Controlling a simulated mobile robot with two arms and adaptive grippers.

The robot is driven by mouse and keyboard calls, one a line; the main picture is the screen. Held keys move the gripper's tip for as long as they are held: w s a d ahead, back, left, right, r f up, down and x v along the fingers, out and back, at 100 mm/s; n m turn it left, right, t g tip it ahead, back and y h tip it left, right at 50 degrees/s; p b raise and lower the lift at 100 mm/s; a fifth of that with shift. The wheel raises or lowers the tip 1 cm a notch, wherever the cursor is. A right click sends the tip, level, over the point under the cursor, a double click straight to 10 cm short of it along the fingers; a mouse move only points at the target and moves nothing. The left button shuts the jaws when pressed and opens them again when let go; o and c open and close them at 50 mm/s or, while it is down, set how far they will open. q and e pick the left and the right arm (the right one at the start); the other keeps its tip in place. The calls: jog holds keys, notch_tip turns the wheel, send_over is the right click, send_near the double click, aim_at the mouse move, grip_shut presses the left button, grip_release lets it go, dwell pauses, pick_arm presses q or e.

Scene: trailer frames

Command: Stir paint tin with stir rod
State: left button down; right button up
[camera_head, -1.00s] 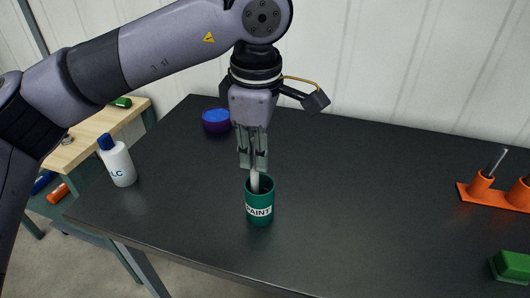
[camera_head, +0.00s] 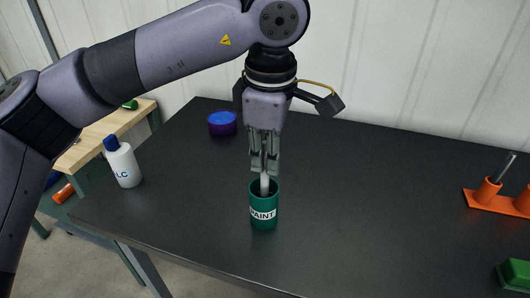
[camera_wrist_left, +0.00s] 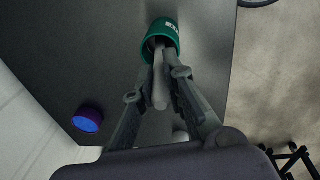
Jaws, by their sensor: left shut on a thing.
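The green paint tin (camera_head: 263,206), labelled PAINT, stands upright on the black table. It also shows in the left wrist view (camera_wrist_left: 161,34). My left gripper (camera_head: 265,170) points down just above the tin, shut on the pale grey stir rod (camera_head: 265,185). The rod's lower end goes inside the tin's mouth, so its tip is hidden. In the left wrist view the rod (camera_wrist_left: 160,90) lies between the fingertips of the gripper (camera_wrist_left: 163,78). My right gripper is not in view.
A white bottle with a blue cap (camera_head: 123,163) stands at the table's left edge. A blue-purple round container (camera_head: 222,123) sits behind the tin. An orange holder (camera_head: 487,196) with a grey rod and a green block (camera_head: 516,273) are at the right. The table's middle right is clear.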

pick_arm(q)
jog(key=shift+r, duration=0.15)
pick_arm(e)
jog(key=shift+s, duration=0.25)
